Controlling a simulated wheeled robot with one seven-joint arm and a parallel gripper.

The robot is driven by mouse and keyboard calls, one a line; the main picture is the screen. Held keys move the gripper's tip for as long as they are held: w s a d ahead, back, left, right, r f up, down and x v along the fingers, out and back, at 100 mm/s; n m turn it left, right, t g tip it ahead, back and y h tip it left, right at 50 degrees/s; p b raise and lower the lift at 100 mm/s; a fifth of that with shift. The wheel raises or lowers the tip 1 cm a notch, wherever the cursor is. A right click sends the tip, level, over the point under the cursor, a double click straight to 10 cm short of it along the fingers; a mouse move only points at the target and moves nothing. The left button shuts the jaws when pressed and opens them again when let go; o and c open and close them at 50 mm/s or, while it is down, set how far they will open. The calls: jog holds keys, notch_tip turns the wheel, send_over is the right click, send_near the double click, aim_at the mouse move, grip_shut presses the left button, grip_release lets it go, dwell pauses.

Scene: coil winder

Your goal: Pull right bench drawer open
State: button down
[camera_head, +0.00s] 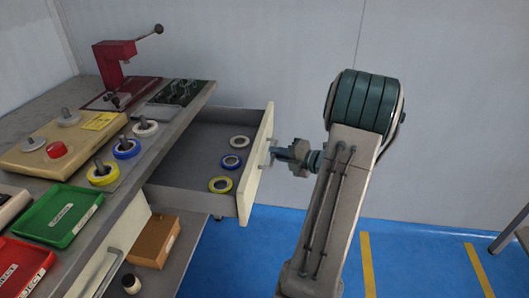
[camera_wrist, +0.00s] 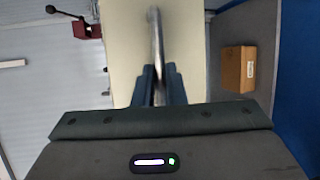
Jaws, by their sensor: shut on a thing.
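The right bench drawer (camera_head: 246,180) stands well out from the bench in the head view, with its cream front facing right. My gripper (camera_head: 275,153) is at the drawer's metal handle (camera_head: 265,158), on the outer side of the front. In the wrist view, the handle (camera_wrist: 156,40) runs down between the two fingers (camera_wrist: 159,85), which are shut on it. The cream drawer front (camera_wrist: 128,50) fills the area behind it.
The bench top (camera_head: 185,115) carries a red press (camera_head: 115,65), a green tray (camera_head: 62,215), a red tray (camera_head: 22,262) and several spools. A cardboard box (camera_head: 153,241) sits on a low shelf below the drawer. The blue floor (camera_head: 240,260) right of the bench is clear.

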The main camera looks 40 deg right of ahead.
jog(key=shift+s+d, duration=0.6)
jog(key=shift+s, duration=0.05)
jog(key=c, duration=1.5)
grip_release()
jog(key=p+v, duration=0.1)
jog(key=v, duration=1.2)
jog(key=shift+s+p, duration=0.35)
jog(key=shift+s, duration=0.05)
jog(key=shift+d, duration=0.1)
